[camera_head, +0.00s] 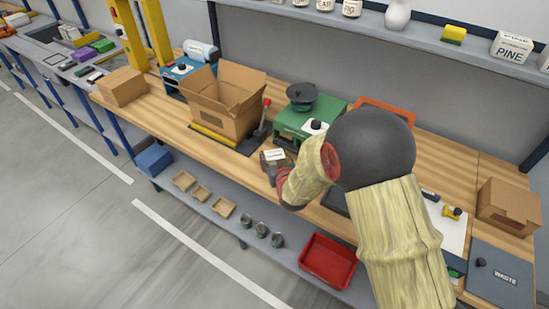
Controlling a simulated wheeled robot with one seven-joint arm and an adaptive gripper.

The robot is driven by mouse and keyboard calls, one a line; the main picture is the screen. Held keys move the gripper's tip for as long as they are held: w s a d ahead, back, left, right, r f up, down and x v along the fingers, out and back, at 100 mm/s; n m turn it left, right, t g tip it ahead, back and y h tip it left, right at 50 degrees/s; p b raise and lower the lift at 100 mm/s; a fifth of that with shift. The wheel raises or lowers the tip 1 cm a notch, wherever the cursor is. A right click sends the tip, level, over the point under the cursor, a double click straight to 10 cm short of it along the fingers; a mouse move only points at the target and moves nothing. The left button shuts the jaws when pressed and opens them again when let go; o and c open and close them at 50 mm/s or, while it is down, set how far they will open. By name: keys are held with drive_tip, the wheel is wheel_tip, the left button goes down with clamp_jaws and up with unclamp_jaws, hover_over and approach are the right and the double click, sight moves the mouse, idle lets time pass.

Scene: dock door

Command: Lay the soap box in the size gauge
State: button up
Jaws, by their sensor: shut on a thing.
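My gripper (273,165) is at the front part of the wooden bench, left of my arm's dark round joint and in front of the green machine. It is shut on a small box with a white top, which I take to be the soap box (275,154). The box is small in the picture and its sides are mostly hidden by the fingers. I cannot pick out the size gauge for certain.
An open carton (228,97) stands left of the gripper, near a red-knobbed lever (264,118). The green machine (308,118) with a black dish is close behind. A closed carton (509,205) is at right. A red tray (327,261) sits on the lower shelf.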

drive_tip(key=shift+f, duration=0.15)
drive_tip(key=o, duration=1.3)
